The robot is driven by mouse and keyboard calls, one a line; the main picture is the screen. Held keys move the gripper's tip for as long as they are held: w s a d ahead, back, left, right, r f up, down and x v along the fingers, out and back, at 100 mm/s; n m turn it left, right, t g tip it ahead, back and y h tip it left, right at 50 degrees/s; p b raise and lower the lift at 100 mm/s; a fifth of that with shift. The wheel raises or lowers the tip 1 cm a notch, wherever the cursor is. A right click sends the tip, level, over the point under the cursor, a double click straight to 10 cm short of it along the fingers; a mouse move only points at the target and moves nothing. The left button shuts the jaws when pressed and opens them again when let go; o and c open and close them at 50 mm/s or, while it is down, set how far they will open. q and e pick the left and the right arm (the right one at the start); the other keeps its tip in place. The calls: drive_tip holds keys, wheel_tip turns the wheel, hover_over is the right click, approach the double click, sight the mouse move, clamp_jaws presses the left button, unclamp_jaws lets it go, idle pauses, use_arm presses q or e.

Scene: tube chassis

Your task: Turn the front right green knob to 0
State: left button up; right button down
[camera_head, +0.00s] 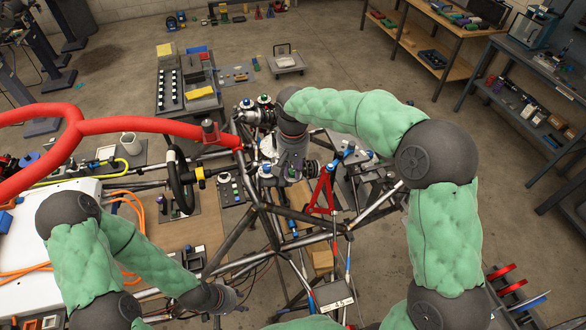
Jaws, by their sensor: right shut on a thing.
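The tube chassis (262,222) stands in the middle of the head view, with dark tubes and small fittings. My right gripper (290,176) reaches over its front part from above and points down. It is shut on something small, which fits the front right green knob. The wrist and fingers hide that knob, so its pointer and setting cannot be read. My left gripper (232,302) is low in the view, left of the lower chassis tubes, apart from the knob area. Its fingers are too unclear to judge.
A red padded bar (150,126) crosses the left side, near a black steering wheel (181,180). A red stand (322,190) is close right of my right gripper. A labelled box (336,305) sits low on the chassis.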

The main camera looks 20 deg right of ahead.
sight(293, 171)
drive_tip(key=shift+s+f+m, duration=0.1)
drive_tip(key=shift+m, duration=0.3)
drive_tip(key=c, duration=1.1)
unclamp_jaws()
drive_tip(key=shift+o, duration=0.2)
wheel_tip(293, 171, up, 12)
